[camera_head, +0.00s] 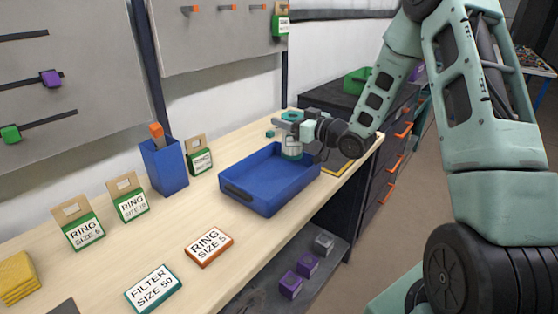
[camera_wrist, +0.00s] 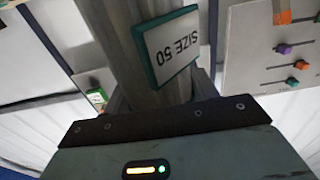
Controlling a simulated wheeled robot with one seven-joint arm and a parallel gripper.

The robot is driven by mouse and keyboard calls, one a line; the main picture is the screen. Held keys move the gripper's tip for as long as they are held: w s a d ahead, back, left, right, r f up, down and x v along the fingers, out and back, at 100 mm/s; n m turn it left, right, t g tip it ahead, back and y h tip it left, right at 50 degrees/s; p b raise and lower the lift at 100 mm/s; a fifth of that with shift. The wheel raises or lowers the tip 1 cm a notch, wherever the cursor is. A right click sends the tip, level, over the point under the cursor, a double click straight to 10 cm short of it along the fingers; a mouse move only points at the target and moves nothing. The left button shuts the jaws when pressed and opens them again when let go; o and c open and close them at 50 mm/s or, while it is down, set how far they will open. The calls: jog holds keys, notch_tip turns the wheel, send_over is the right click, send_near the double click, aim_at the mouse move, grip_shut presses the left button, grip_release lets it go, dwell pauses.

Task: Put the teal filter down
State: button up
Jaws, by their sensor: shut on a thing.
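The teal filter (camera_head: 292,147) is a grey cylinder with teal ends, standing about upright at the far right end of the blue tray (camera_head: 236,193). My gripper (camera_head: 290,131) is shut around its upper part. The filter's lower end overlaps the tray's inside in the head view; I cannot tell whether it touches the floor of the tray. In the wrist view the filter (camera_wrist: 158,70) runs between my fingers, with a teal-edged label (camera_wrist: 172,45) reading SIZE 50, upside down.
The tray's near part is empty. A teal FILTER SIZE 50 card (camera_head: 154,289) and an orange RING SIZE 5 card (camera_head: 209,247) lie on the wooden bench (camera_head: 140,245). A blue bin (camera_head: 165,167) and green-labelled ring packs (camera_head: 129,201) stand behind. Purple blocks (camera_head: 290,284) lie on a lower shelf.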

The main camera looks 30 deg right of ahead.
aim_at(288, 141)
jog(key=shift+f+p, duration=0.3)
jog(key=shift+f, duration=3.25)
jog(key=shift+f, duration=0.1)
jog(key=o, duration=1.1)
jog(key=b+v, duration=0.2)
jog(key=v, duration=0.8)
jog(key=shift+s+d+b, duration=0.1)
jog(key=shift+s+b, duration=0.15)
jog(key=shift+b, duration=0.1)
jog(key=shift+v, duration=0.8)
